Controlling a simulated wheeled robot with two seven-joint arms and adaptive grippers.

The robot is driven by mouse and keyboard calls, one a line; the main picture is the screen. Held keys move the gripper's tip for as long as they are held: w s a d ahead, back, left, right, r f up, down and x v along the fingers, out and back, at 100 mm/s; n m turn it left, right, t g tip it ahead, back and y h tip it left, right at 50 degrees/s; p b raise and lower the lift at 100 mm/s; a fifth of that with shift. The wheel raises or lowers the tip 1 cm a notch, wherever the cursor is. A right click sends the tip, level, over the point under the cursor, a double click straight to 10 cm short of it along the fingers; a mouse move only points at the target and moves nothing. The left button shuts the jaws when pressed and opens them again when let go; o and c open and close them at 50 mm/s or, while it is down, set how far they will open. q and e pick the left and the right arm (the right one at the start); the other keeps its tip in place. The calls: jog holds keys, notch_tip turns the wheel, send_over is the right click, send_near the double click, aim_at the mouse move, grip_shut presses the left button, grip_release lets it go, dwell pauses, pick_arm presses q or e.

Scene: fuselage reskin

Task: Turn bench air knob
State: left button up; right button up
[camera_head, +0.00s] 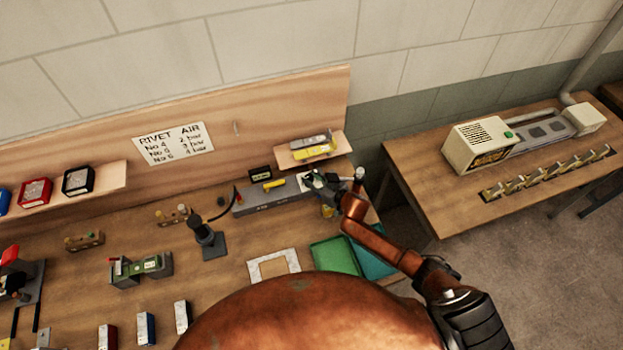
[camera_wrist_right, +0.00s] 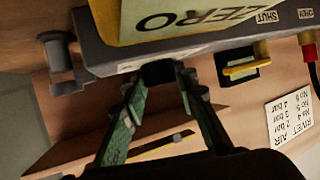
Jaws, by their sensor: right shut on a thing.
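The grey air unit (camera_head: 262,201) lies along the back of the bench, with a yellow lever (camera_head: 274,184) on it. My right gripper (camera_head: 322,183) is at its right end. In the right wrist view the unit (camera_wrist_right: 105,55) carries a plate marked ZERO (camera_wrist_right: 190,18). The dark round air knob (camera_wrist_right: 158,72) sits between the fingertips of my right gripper (camera_wrist_right: 161,82), which is shut on it. The fingers partly cover the knob, and its pointer is hidden. The yellow lever (camera_wrist_right: 240,70) also shows there, near SHUT and OPEN labels. My left gripper is not in view.
A RIVET AIR sign (camera_head: 173,143) is on the backboard. A small shelf (camera_head: 310,150) with a yellow and a grey item is just above the unit. A green tray (camera_head: 335,256) and a white frame (camera_head: 273,265) lie in front. A second table (camera_head: 440,190) stands right.

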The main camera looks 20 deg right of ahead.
jog(key=o, duration=1.2)
jog(key=shift+c, duration=0.2)
jog(key=v, duration=1.2)
